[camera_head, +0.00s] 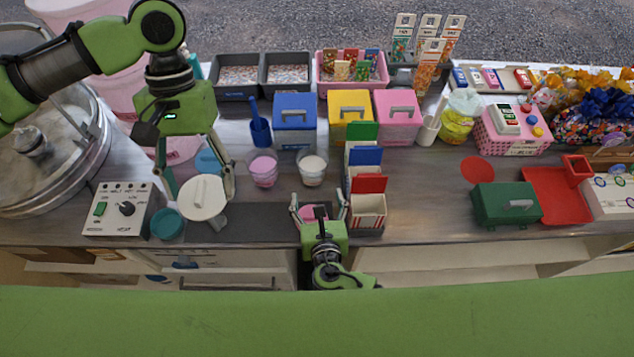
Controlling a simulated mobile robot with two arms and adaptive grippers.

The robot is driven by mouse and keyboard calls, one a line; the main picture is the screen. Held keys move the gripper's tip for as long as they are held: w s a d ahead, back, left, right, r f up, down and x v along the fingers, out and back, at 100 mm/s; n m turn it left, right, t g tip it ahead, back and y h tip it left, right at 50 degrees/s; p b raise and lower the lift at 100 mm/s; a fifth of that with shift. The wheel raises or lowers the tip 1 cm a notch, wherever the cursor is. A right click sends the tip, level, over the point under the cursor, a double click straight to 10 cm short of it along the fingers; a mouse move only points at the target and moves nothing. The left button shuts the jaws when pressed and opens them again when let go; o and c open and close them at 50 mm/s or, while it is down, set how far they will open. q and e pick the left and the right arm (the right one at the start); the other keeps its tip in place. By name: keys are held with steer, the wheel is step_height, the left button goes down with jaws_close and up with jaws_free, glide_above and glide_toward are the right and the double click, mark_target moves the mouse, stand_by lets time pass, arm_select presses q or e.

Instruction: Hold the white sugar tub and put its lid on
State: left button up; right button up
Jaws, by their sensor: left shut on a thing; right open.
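A control box (121,208) and teal round tub (167,223) stand left of the white tub. A blue round piece (208,162) lies behind it. Cups of pink (263,170) and white (312,168) sugar stand behind. Striped boxes (367,210) crowd my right gripper. The mat between my grippers is clear.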

mark_target(206, 190)
arm_select(q)
steer(key=shift+w, duration=0.4)
arm_select(e)
steer(key=shift+w+f, duration=0.1)
steer(key=shift+w, duration=0.4)
steer(key=shift+w+a+f, duration=0.1)
steer(key=shift+w+f, duration=0.1)
steer(key=shift+w, duration=0.4)
arm_select(q)
step_height(206, 190, down, 4)
steer(key=b, duration=0.3)
steer(key=shift+s+r+b, duration=0.1)
steer(key=shift+r+b, duration=0.1)
steer(key=shift+b, duration=0.1)
arm_select(e)
steer(key=x, duration=0.9)
steer(key=shift+f, duration=0.2)
arm_select(q)
steer(key=shift+f, duration=0.2)
arm_select(e)
steer(key=shift+w+f, duration=0.1)
steer(key=shift+w, duration=0.5)
